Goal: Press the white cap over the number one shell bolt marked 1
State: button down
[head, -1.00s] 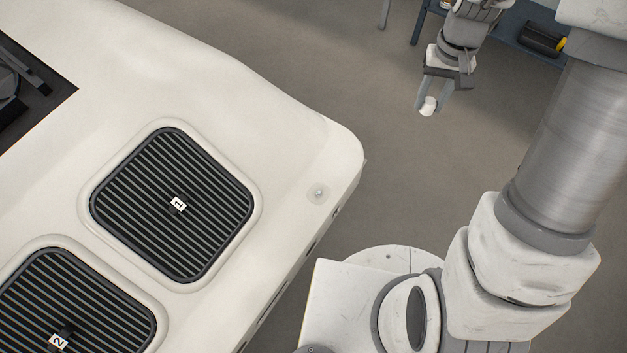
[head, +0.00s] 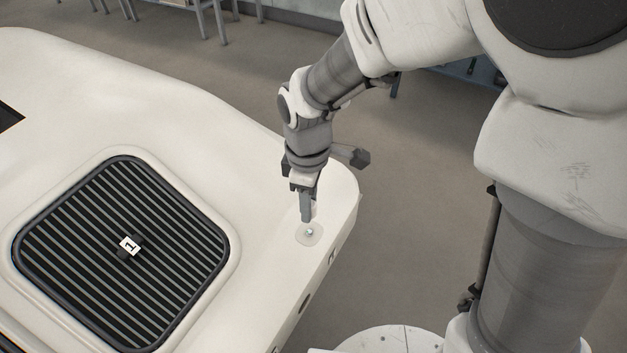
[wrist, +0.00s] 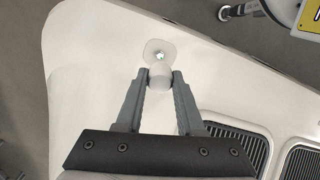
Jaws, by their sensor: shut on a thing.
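The white cap (wrist: 161,74) is held between the fingertips of my gripper (wrist: 160,80) in the wrist view. In the head view my gripper (head: 306,205) points down over the corner of the white shell (head: 240,150), and the cap is mostly hidden behind a finger. The shell bolt (head: 309,232) is a small shiny head on a pale round patch near the shell's corner. It also shows in the wrist view (wrist: 159,55), just beyond the cap and uncovered.
The dark slatted grille (head: 120,255) is set into the shell left of the bolt. The shell's edge drops to the floor (head: 400,200) on the right. A second grille (wrist: 300,163) shows in the wrist view. The shell around the bolt is clear.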

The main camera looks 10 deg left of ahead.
aim_at(310, 231)
jog(key=shift+r, duration=0.1)
dwell(0.3)
jog(key=shift+f+b, duration=1.9)
jog(key=shift+f, duration=1.1)
jog(key=shift+f+b, duration=0.3)
jog(key=shift+f, duration=0.65)
jog(key=shift+c, duration=2.2)
grip_release()
jog(key=shift+r, duration=0.1)
notch_tip(310, 231, up, 17)
jog(key=p, duration=0.6)
jog(key=shift+r, duration=0.1)
